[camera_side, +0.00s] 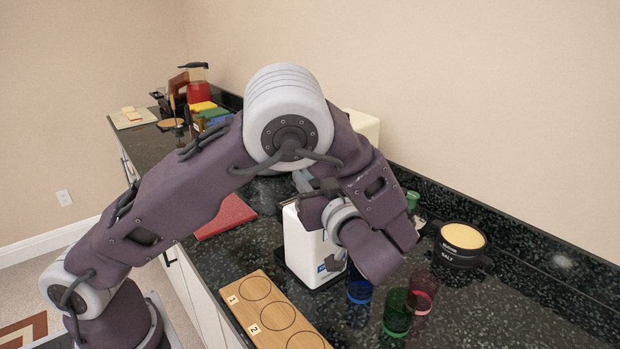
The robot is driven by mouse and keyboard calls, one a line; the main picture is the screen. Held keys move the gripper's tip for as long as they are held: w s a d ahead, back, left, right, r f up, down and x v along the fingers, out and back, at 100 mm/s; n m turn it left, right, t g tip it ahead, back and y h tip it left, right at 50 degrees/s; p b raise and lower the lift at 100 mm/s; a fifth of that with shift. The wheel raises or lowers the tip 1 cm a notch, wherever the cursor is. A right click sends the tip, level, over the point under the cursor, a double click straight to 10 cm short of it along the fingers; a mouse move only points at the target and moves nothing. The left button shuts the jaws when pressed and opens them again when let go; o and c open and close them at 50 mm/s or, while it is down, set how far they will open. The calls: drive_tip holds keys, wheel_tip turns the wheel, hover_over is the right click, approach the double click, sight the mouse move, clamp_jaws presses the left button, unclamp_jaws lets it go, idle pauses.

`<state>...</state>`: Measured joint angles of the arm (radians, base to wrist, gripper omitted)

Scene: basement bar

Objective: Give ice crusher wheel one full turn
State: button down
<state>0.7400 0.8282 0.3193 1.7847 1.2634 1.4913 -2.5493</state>
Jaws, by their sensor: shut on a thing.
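The white ice crusher (302,247) stands upright on a dark base on the black speckled counter, with small blue marks low on its front. My arm arches over it from the left, and my wrist hangs down at its right side.
A wooden board (268,308) with numbered circles lies in front. Blue (360,290), green (398,313) and red (423,290) glasses stand close right of my wrist. A black salt tub (461,245) stands by the wall. A red mat (226,214) lies left of the crusher.

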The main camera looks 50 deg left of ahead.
drive_tip(key=shift+w+d+m+t+h, duration=0.1)
drive_tip(key=shift+w+m+t+h, duration=0.1)
drive_tip(key=shift+m+t+h, duration=0.75)
drive_tip(key=shift+w+d+m+t+h, duration=0.15)
drive_tip(key=shift+m+t+h, duration=0.15)
drive_tip(key=shift+m+t, duration=0.7)
drive_tip(key=shift+w+d+m+t+h, duration=0.15)
drive_tip(key=shift+m+t+h, duration=0.45)
drive_tip(key=shift+t, duration=0.85)
drive_tip(key=shift+w+t+h, duration=0.1)
drive_tip(key=shift+t+h, duration=0.15)
drive_tip(key=shift+t, duration=0.05)
drive_tip(key=c, duration=1.1)
unclamp_jaws()
drive_tip(key=shift+o, duration=0.2)
drive_tip(key=v, duration=0.7)
